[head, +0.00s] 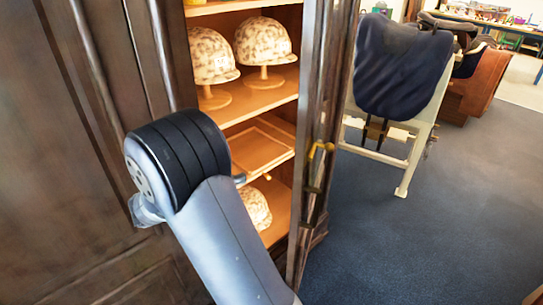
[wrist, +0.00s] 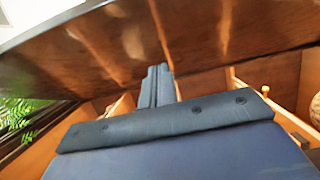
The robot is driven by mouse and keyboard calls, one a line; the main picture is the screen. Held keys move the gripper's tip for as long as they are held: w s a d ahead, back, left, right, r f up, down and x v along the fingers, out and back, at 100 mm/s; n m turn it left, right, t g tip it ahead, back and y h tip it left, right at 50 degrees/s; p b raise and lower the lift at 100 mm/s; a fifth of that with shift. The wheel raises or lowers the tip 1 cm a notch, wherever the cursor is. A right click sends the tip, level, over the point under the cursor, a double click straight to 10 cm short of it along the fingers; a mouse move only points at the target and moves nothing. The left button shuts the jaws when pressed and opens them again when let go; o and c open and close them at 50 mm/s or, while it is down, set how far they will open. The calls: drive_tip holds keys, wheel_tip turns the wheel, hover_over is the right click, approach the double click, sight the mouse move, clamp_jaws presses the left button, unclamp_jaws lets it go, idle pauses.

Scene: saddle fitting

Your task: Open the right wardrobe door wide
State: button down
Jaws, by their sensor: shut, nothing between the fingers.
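The right wardrobe door (head: 313,120) stands swung out from the cabinet, seen nearly edge-on in the head view, with a brass handle (head: 318,150) on it. The cabinet interior shows to its left. My gripper (wrist: 160,72) is shut and empty in the wrist view. Its fingertips point at a glossy brown wood panel (wrist: 200,40), which looks like the door's inner face; I cannot tell whether they touch it. In the head view my arm's dark joint hides most of the gripper, in front of the opening.
The left wardrobe door (head: 75,150) is closed. Patterned helmets (head: 263,40) on stands and a wooden tray (head: 262,148) sit on the shelves. Right of the open door, a white stand (head: 405,180) holds a dark saddle-like cover (head: 400,70). Blue carpet (head: 430,240) is clear at the lower right.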

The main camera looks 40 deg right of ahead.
drive_tip(key=s+d+p, duration=0.4)
drive_tip(key=d, duration=0.8)
drive_tip(key=shift+s+p, duration=0.4)
drive_tip(key=shift+d, duration=0.1)
